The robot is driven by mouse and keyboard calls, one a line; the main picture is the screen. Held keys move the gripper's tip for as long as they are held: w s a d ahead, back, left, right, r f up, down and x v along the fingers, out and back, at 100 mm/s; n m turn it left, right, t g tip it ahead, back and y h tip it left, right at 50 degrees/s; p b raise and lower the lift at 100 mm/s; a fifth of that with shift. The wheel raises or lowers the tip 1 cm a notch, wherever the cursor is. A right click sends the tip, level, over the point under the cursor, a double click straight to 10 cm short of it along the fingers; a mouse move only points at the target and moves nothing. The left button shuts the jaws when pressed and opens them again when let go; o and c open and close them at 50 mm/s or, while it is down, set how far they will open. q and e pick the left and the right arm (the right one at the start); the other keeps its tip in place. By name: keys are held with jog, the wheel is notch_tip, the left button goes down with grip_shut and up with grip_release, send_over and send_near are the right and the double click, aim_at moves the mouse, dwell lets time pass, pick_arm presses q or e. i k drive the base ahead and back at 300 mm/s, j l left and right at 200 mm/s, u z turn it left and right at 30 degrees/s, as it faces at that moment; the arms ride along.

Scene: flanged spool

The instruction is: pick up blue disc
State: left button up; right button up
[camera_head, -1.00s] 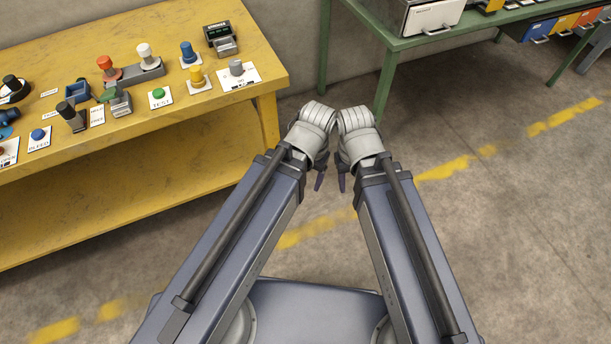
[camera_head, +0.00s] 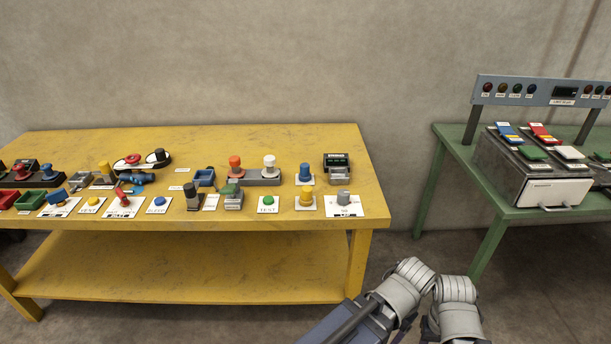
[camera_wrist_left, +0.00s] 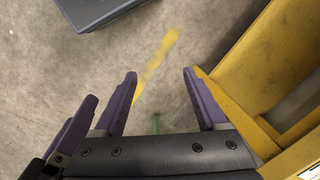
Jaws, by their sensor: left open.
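On the yellow bench, a blue spool-shaped piece (camera_head: 305,172) stands upright on a white plate near the right end. A flat round blue button (camera_head: 158,202) sits on a white card further left. I cannot tell for sure which one is the blue disc. My left gripper (camera_wrist_left: 160,76) is open and empty in the left wrist view, with bare floor between its purple fingers. In the head view both grippers are low, in front of the bench's right end, well away from the blue pieces. My right gripper (camera_head: 424,328) is mostly hidden, and its jaws are unclear.
The yellow bench (camera_head: 310,138) holds several knobs, spools and small bins, closely spaced along its front. A green table (camera_head: 455,140) with a control box and panel stands right. Open floor (camera_head: 395,250) lies between them. The bench edge is close in the left wrist view (camera_wrist_left: 245,75).

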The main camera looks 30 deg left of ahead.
aim_at(304, 174)
jog(key=i+j, duration=0.1)
jog(key=j, duration=1)
jog(key=i+j+z, duration=0.1)
jog(key=j, duration=0.5)
jog(key=i, duration=0.05)
